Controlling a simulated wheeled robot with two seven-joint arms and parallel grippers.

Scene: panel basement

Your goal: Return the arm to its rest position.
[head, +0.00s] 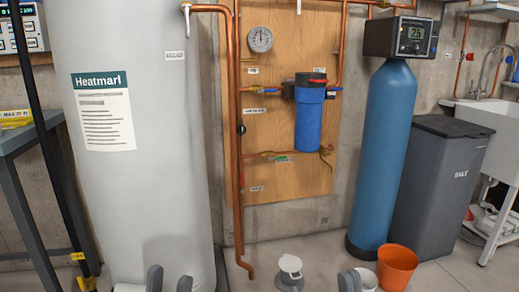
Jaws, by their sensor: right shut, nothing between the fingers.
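My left gripper (170,282) shows at the bottom edge, in front of the large white tank's base. Its two grey fingertips stand apart with nothing seen between them. My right gripper (350,281) shows at the bottom edge, just left of the orange bucket (397,268). Its grey fingers are shut and hold nothing. Only the tips of both grippers are in the picture; the rest of both arms is out of view.
A white tank (150,190) stands left and a blue cylinder (385,150) right. Copper pipes (233,130) and a blue filter (309,120) are on a wood panel. A white-topped grey object (290,268) stands on the floor. A bench (30,135) is at left.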

